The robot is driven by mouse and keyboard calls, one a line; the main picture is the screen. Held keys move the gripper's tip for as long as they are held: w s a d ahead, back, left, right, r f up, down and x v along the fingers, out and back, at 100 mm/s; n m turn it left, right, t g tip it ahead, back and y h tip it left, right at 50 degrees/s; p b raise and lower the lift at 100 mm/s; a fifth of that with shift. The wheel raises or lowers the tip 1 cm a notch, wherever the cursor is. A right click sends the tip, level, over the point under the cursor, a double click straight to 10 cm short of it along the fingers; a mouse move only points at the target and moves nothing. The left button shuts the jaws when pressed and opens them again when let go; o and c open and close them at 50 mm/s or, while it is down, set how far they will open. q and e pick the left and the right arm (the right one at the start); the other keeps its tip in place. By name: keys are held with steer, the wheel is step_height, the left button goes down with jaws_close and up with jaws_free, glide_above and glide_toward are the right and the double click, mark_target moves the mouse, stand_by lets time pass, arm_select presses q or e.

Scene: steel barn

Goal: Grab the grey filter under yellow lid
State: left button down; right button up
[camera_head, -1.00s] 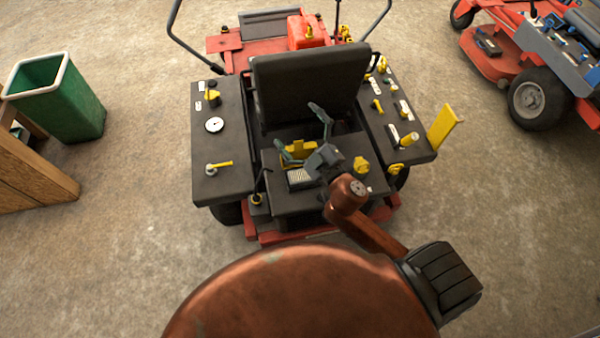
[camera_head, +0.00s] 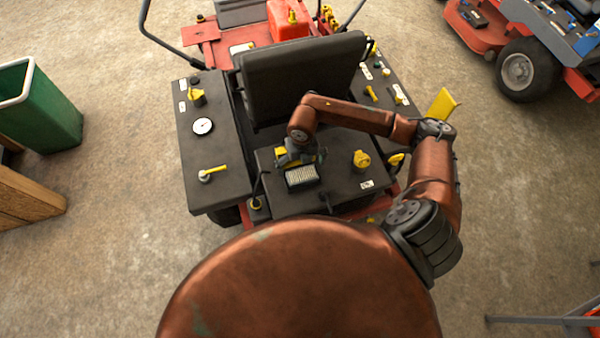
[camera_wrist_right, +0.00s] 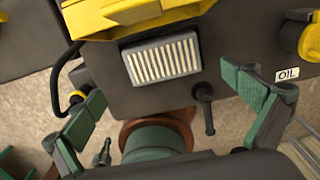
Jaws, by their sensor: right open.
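The grey filter (camera_head: 301,176) is a ribbed pale block in the dark front panel of the red mower. It also shows in the right wrist view (camera_wrist_right: 162,60), at the top centre, uncovered. The yellow lid (camera_wrist_right: 140,12) stands open just behind the filter; in the head view my right gripper partly hides it. My right gripper (camera_wrist_right: 168,108) is open and empty, its green-padded fingers wide apart on either side of the view below the filter. In the head view the gripper (camera_head: 292,156) is over the lid, close to the filter, mostly hidden by my wrist. My left gripper is not in view.
A yellow cap (camera_head: 361,159) stands right of the filter, near the OIL label (camera_wrist_right: 286,74). A black lever (camera_wrist_right: 204,108) sticks out at the panel's front. The dark seat (camera_head: 300,82) rises behind. Side consoles carry levers and a gauge (camera_head: 203,126).

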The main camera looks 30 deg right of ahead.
mark_target(302, 174)
steer(key=f, duration=0.7)
steer(key=shift+w+d+f, duration=0.1)
steer(key=shift+d+f, duration=0.15)
steer(key=shift+f, duration=0.1)
steer(key=c, duration=1.2)
